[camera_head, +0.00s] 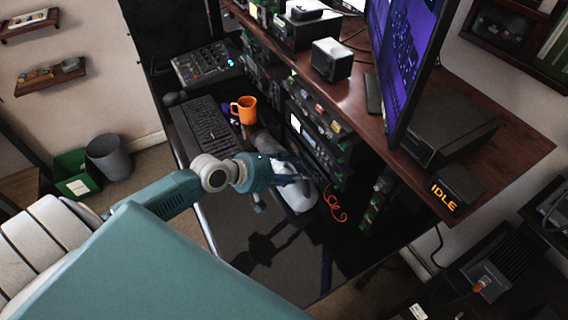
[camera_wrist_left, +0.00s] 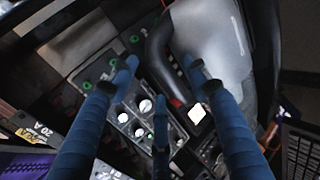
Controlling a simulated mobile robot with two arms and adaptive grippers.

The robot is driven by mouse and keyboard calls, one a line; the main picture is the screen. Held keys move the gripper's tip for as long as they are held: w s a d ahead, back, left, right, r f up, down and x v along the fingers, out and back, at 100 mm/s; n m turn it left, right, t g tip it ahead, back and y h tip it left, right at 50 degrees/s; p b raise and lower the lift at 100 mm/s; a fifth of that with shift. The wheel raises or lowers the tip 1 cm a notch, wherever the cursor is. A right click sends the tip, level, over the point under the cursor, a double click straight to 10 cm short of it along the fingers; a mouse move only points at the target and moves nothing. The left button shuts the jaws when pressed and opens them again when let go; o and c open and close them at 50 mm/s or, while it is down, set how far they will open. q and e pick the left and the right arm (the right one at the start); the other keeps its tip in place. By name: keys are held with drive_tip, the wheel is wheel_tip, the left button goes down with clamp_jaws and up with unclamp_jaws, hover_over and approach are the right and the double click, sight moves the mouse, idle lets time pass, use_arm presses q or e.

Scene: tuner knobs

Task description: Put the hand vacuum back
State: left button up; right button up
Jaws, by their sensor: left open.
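The hand vacuum (camera_head: 300,197), a pale grey-white body, lies on the dark desk below the equipment rack, partly hidden by my left gripper. In the left wrist view its pale body (camera_wrist_left: 218,45) and a curved black handle (camera_wrist_left: 157,50) show close ahead. My left gripper (camera_head: 297,179) is right above and beside the vacuum. In the left wrist view its blue fingers (camera_wrist_left: 161,66) are apart, with the black handle between and beyond the tips. I cannot tell whether they touch it. My right gripper is not in view.
A keyboard (camera_head: 205,128), an orange mug (camera_head: 244,110) and a mixer (camera_head: 207,64) are on the desk to the left. A rack unit (camera_head: 315,135) stands behind the gripper. A red coiled cable (camera_head: 336,204) lies right of the vacuum. The shelf with the monitor (camera_head: 405,60) overhangs the back.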

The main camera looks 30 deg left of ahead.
use_arm(q)
drive_tip(key=v, duration=1.2)
drive_tip(key=shift+f, duration=0.1)
idle(0.9)
